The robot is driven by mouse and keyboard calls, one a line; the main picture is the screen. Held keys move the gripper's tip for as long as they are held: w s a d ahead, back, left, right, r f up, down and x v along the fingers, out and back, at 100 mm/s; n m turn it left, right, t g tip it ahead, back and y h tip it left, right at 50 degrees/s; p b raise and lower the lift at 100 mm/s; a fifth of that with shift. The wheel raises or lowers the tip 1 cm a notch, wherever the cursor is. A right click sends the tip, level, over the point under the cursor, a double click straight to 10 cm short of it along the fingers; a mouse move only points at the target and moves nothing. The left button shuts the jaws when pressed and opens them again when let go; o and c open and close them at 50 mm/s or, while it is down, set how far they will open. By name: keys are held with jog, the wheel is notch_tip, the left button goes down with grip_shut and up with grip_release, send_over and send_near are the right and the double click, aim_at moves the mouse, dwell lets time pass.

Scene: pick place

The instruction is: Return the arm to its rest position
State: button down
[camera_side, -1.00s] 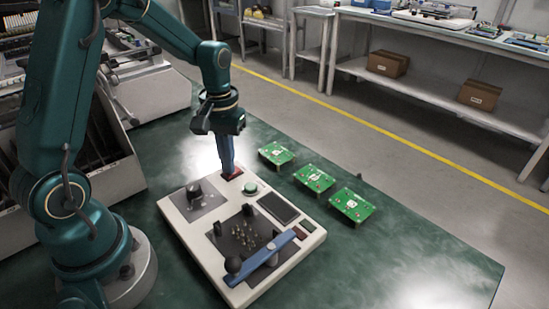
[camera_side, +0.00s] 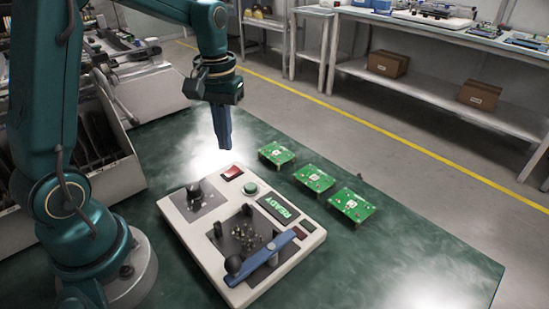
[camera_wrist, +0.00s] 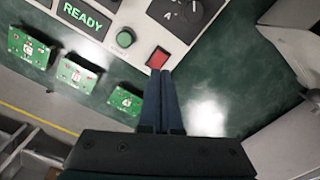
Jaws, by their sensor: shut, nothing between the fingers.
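My gripper (camera_side: 224,146) hangs pointing down above the far left corner of the white test box (camera_side: 210,258), clear of it. Its blue fingers are together with nothing between them; in the wrist view the fingers (camera_wrist: 163,75) also lie side by side. The red switch (camera_side: 232,172) on the box is lit and sits just below the fingertips; it also shows in the wrist view (camera_wrist: 158,58). The small screen (camera_side: 279,208) glows green and reads READY.
Three green circuit boards (camera_side: 314,178) stand in a row on the green table (camera_side: 420,250), right of the box. A blue lever (camera_side: 262,257), a black knob (camera_side: 197,193) and a green button (camera_side: 250,187) rise from the box. Grey racks (camera_side: 105,150) stand at the left.

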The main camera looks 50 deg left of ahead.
jog(key=shift+r, duration=0.45)
jog(key=s+d+r+m+t, duration=0.25)
jog(key=s+d+r, duration=0.2)
jog(key=r, duration=0.25)
jog(key=s+d+f+m+t, duration=0.2)
jog(key=s+d+m+t, duration=0.1)
jog(key=s, duration=0.4)
jog(key=shift+d+f, duration=0.15)
jog(key=shift+d, duration=0.6)
